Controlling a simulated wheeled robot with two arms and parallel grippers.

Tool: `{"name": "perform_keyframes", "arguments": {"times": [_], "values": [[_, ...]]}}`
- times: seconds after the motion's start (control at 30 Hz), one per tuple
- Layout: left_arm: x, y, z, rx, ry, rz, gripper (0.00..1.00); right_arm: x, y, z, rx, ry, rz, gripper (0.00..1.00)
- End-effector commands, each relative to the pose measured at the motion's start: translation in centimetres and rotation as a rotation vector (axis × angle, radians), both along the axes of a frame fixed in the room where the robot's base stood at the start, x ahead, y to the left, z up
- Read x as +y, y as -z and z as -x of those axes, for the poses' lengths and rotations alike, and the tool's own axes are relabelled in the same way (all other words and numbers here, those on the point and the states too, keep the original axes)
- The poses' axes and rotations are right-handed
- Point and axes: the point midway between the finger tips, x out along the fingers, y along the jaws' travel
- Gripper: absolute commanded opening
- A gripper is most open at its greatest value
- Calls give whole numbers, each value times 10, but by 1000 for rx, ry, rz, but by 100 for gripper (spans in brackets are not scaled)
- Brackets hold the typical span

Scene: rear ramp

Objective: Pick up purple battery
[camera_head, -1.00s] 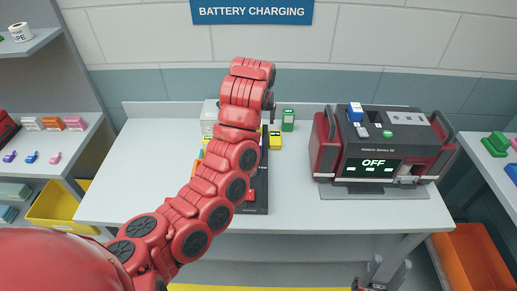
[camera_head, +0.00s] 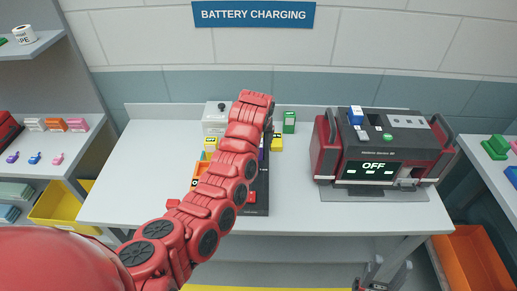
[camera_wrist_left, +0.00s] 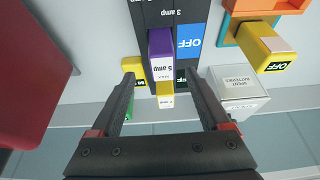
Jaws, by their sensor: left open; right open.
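In the left wrist view, the purple battery (camera_wrist_left: 160,48), with a white label reading "5 amp", sits at the black rack marked "3 amp" (camera_wrist_left: 178,14). My left gripper (camera_wrist_left: 160,76) is open, and its two black fingers point toward the battery, one on each side and apart from it. In the head view my red left arm hides most of the rack (camera_head: 262,205) and the left gripper. My right gripper (camera_head: 382,278) is low at the bottom edge, below the table front, open and seemingly empty.
A yellow battery (camera_wrist_left: 165,98) is close behind the purple one. A blue OFF panel (camera_wrist_left: 192,42) and a white box (camera_wrist_left: 238,90) are beside it. A red and black charger (camera_head: 375,150) showing OFF, with a blue battery (camera_head: 355,115) on top, stands right. The table's left part is clear.

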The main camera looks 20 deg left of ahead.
Motion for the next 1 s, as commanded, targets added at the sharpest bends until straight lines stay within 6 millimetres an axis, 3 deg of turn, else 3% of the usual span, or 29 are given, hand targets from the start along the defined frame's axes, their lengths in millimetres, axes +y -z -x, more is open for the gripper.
{"name": "perform_keyframes", "arguments": {"times": [0.2, 0.47, 0.7, 1.0], "values": [[3, 5, -5, -3, -1, 0, 80, 0, -9, 0, 0, 0, 0, 50], [9, 27, -14, 1, -2, -1, 80, 0, -26, 0, 0, 0, 0, 50], [10, 44, -22, -2, 1, -2, 80, 0, -29, 0, 0, 0, 0, 50], [10, 48, -23, -5, -1, 1, 80, 0, -29, 0, 0, 0, 0, 50]]}}
